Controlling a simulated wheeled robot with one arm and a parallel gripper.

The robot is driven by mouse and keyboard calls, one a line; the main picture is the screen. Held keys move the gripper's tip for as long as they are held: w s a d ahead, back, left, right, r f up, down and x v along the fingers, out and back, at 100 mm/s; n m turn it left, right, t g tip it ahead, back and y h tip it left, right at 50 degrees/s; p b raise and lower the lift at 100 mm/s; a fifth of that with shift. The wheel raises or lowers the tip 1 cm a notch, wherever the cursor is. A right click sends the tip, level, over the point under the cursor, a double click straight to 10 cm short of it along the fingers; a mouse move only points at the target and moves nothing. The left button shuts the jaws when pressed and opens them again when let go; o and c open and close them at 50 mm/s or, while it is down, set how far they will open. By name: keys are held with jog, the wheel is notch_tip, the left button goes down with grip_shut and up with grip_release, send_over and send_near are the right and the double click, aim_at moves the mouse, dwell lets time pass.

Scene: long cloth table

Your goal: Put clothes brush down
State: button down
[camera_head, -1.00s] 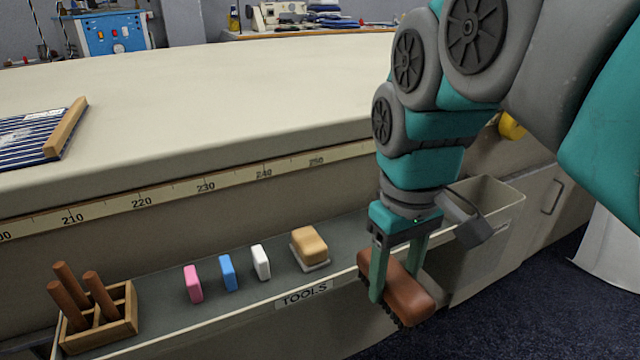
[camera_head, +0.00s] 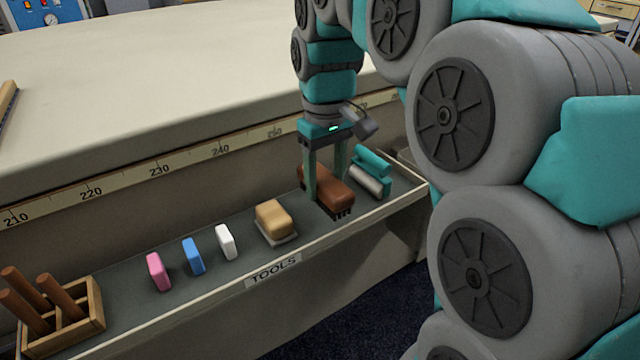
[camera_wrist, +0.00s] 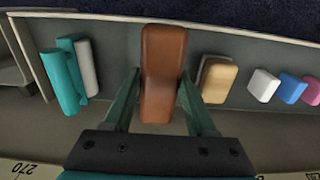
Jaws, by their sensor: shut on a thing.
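The clothes brush (camera_head: 334,190) has a brown back and dark bristles pointing down. My gripper (camera_head: 325,188) is shut on it, one finger on each side. The brush is over the right part of the grey tool tray (camera_head: 120,312), between a tan block and a teal-and-grey item. In the wrist view the brush (camera_wrist: 163,75) sits upright between my fingers (camera_wrist: 158,95). I cannot tell whether its bristles touch the tray floor.
The tan block (camera_head: 273,217) stands left of the brush on a pale base. White (camera_head: 225,241), blue (camera_head: 193,256) and pink (camera_head: 158,271) pieces stand further left. A wooden holder (camera_head: 75,325) is at the far left. The teal-and-grey item (camera_head: 370,172) lies close on the right.

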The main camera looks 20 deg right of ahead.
aim_at(322, 172)
jog(key=shift+w+f, duration=0.1)
jog(key=shift+w, duration=0.9)
jog(key=shift+f, duration=1.75)
jog(key=shift+c, duration=1)
grip_release()
jog(key=shift+f, duration=0.1)
notch_tip(322, 172, up, 12)
jog(key=shift+r, duration=0.1)
jog(key=shift+s, duration=0.1)
jog(key=s+f+m+g, duration=0.1)
jog(key=s+f, duration=1)
jog(key=s, duration=0.2)
jog(key=s+f+m, duration=0.2)
jog(key=s+f, duration=0.9)
jog(key=s, duration=0.2)
jog(key=shift+s+m+g, duration=0.3)
jog(key=shift+g, duration=0.1)
